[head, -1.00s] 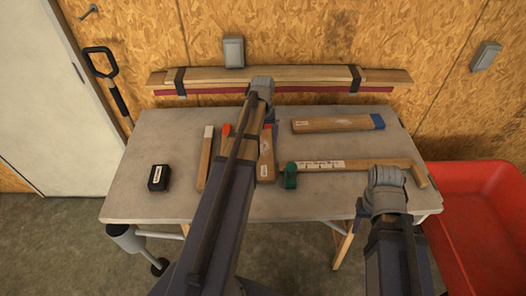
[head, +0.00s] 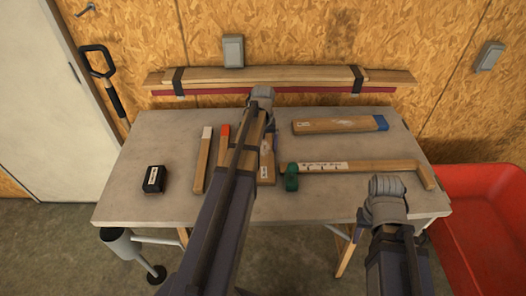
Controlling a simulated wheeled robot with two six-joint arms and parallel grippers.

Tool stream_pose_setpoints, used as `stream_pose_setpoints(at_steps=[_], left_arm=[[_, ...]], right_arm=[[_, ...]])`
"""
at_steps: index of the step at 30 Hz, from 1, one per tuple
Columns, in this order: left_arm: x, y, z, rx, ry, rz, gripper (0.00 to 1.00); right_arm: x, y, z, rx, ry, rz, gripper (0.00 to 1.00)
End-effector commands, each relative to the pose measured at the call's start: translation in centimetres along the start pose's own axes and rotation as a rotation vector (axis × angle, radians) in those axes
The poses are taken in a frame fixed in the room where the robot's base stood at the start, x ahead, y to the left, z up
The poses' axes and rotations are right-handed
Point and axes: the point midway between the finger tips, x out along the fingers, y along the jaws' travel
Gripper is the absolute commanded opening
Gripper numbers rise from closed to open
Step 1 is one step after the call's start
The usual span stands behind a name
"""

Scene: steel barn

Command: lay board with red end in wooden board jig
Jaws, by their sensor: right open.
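The board with the red end (head: 223,152) lies on the grey table left of centre, its red end toward the wall. My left arm covers its right side. The wooden strip with a white marked label and an end block (head: 385,166) lies across the right of the table; it looks like the wooden board jig. My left gripper (head: 262,97) reaches over the table toward the wall; its fingers are hidden behind the wrist. My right gripper (head: 386,192) is open near the table's front right, just in front of the strip, its fingers mostly hidden.
A white-ended board (head: 204,160) lies left of the red-ended one. A blue-ended board (head: 335,125) lies at back right. Another labelled board (head: 267,172) is partly behind my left arm. A green roll (head: 291,178), a black box (head: 154,179) and a red bin (head: 485,225) also show.

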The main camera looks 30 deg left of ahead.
Motion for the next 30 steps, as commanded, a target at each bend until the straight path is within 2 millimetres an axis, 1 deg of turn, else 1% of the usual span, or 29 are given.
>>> stream_pose_setpoints(at_steps=[1,12,13,14,15,23,26,30], left_arm=[[0.0,0.0,0.0,0.0,0.0,0.0,0.63],[0.0,0.0,0.0,0.0,0.0,0.0,0.21],[0.0,0.0,0.0,0.0,0.0,0.0,0.21],[0.0,0.0,0.0,0.0,0.0,0.0,0.14],[0.0,0.0,0.0,0.0,0.0,0.0,0.1],[-0.4,0.0,0.0,0.0,0.0,0.0,0.1],[-1.1,0.0,0.0,0.0,0.0,0.0,0.1],[-2.6,0.0,0.0,0.0,0.0,0.0,0.1]], right_arm=[[0.0,0.0,0.0,0.0,0.0,0.0,0.5],[0.0,0.0,0.0,0.0,0.0,0.0,0.5],[0.0,0.0,0.0,0.0,0.0,0.0,0.5],[0.0,0.0,0.0,0.0,0.0,0.0,0.5],[0.0,0.0,0.0,0.0,0.0,0.0,0.5],[-0.4,0.0,0.0,0.0,0.0,0.0,0.5],[-1.1,0.1,0.1,0.0,0.0,0.0,0.5],[-2.6,0.2,0.1,0.0,0.0,0.0,0.5]])
